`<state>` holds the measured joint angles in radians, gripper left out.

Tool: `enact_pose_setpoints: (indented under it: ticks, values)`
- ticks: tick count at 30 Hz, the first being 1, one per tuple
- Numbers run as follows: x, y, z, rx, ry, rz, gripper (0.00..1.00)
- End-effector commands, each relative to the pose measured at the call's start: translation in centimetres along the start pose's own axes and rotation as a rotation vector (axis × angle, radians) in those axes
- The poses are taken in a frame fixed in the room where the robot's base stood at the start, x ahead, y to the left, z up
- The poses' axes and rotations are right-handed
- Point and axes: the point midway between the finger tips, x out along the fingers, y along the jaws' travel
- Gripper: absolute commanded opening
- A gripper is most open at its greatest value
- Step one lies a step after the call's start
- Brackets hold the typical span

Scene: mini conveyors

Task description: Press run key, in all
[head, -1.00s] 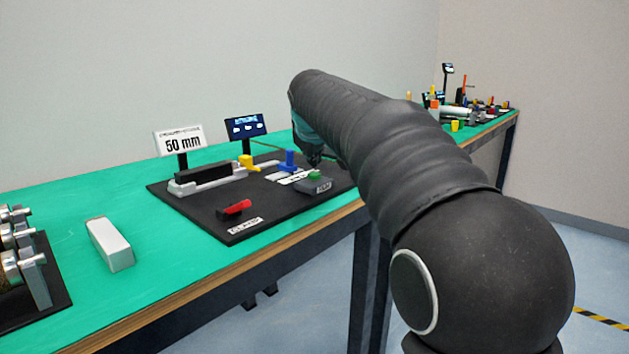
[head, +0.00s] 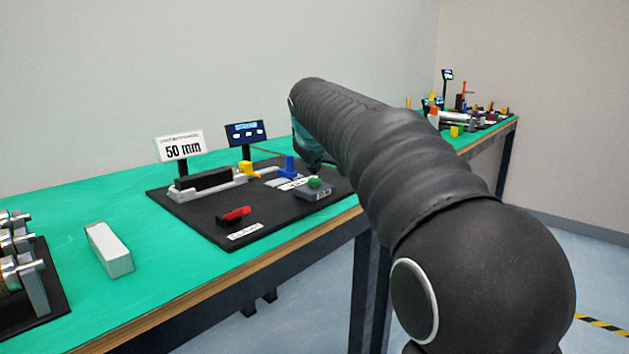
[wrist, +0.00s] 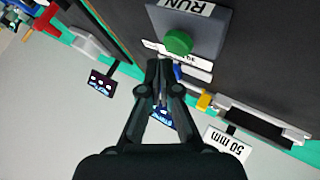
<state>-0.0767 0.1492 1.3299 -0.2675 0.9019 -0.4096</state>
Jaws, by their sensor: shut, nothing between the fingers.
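The run key is a green round button on a grey box labelled RUN; the button shows in the head view (head: 314,182) and the wrist view (wrist: 178,42). The grey box (head: 312,193) sits near the front right of a black board. My gripper (wrist: 160,66) is shut and empty. In the wrist view its fingertips appear just beside the green button, with a gap that I cannot judge. In the head view my arm hides most of the gripper; a dark tip shows above and behind the button.
The black board (head: 205,218) also carries a red lever (head: 235,215), a yellow piece (head: 247,169), a blue post (head: 289,166) and a grey rail with a black bar. A "50 mm" sign (head: 181,147) and a small display (head: 245,132) stand behind. A white block (head: 109,250) lies left.

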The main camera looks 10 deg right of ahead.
Motion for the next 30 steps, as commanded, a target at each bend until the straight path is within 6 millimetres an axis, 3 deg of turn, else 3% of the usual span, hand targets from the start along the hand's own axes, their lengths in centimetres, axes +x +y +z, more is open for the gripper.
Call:
enact_pose_setpoints:
  ticks: [30]
  values:
    - [0.58, -0.42, 0.44, 0.0, 0.0, 0.0, 0.0]
